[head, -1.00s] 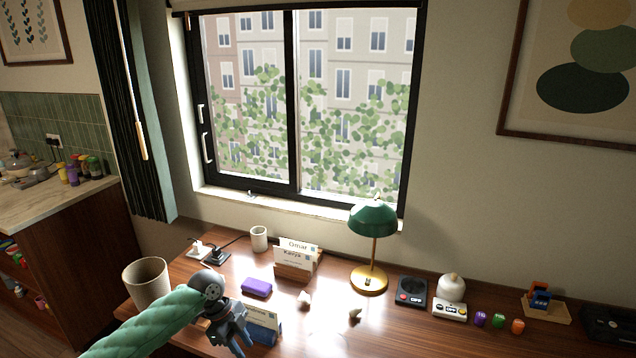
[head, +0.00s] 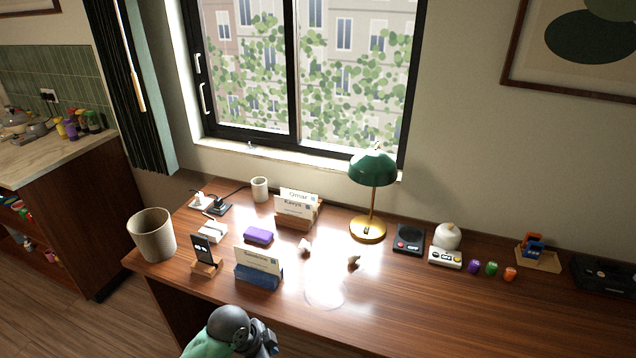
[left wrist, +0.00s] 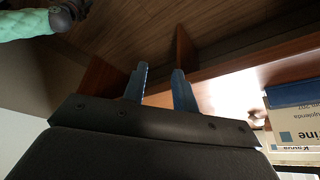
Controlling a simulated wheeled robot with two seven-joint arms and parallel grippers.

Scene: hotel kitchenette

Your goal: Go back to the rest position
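My left gripper (head: 266,345) is at the bottom edge of the head view, in front of the desk's front edge and below the blue holder with its name card. In the left wrist view its two blue-grey fingers (left wrist: 160,85) stand apart with nothing between them, so it is open and empty. A green padded arm with a dark end (left wrist: 68,14), seemingly my right one, shows at the top left of the left wrist view. Its fingers are too cut off and dark to read. My right arm is not in the head view.
The wooden desk (head: 420,305) is near; its front middle is clear. A blue card holder (head: 258,278), a phone on a stand (head: 204,253) and a beige bin (head: 152,235) stand at its left. A green lamp (head: 372,168) stands behind. Cards (left wrist: 295,125) show close in the left wrist view.

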